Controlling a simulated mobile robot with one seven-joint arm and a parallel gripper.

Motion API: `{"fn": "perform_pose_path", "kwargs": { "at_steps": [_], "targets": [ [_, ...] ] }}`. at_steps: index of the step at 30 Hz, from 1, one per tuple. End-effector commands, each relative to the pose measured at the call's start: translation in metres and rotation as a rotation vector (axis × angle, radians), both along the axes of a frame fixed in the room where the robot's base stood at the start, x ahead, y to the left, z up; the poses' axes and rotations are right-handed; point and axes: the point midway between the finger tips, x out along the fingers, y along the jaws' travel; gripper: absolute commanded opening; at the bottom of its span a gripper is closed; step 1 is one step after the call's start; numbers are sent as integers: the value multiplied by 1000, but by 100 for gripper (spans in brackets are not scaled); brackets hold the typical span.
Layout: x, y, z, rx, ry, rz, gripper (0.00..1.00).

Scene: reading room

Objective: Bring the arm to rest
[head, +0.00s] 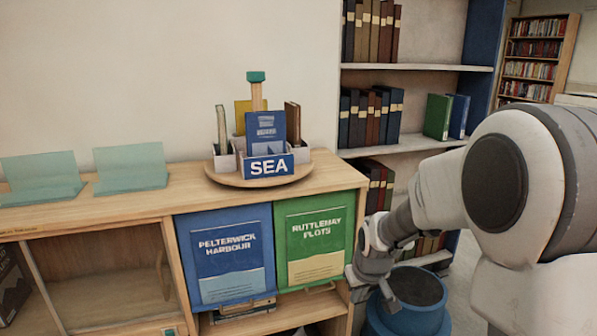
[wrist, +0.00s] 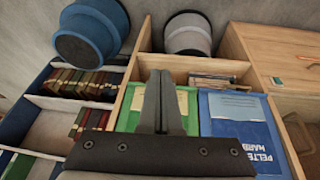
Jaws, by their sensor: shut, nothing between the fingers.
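My gripper (head: 393,304) hangs at the lower right of the head view, in front of the blue round stool (head: 405,312) and right of the green panel. In the wrist view its two fingers (wrist: 158,100) are together with nothing between them. They overlap the green panel (wrist: 128,108) in that view. My arm comes in from the right edge of the head view. The fingertips look small and dark in the head view, so their exact distance from the stool is unclear.
A wooden cabinet (head: 120,205) carries a turntable (head: 222,180) with a SEA holder (head: 270,167) and two clear stands (head: 130,168). Its front shows PELTERWICK HARBOUR (head: 227,250) and RUTTLEMAY PLOTS (head: 315,240) panels. A bookshelf (head: 415,67) stands behind my arm. A grey bin (wrist: 188,36) shows in the wrist view.

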Motion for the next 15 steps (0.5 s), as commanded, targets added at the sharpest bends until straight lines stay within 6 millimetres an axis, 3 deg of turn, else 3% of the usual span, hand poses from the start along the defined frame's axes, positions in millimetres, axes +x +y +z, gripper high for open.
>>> {"fn": "perform_pose_path", "kwargs": {
  "at_steps": [1,6,15],
  "targets": [
    [-10,-1,19,-3,-13,-10,0],
    [-51,-3,66,-7,-30,-51,0],
    [-134,-6,126,8,-64,-129,0]
  ]
}}
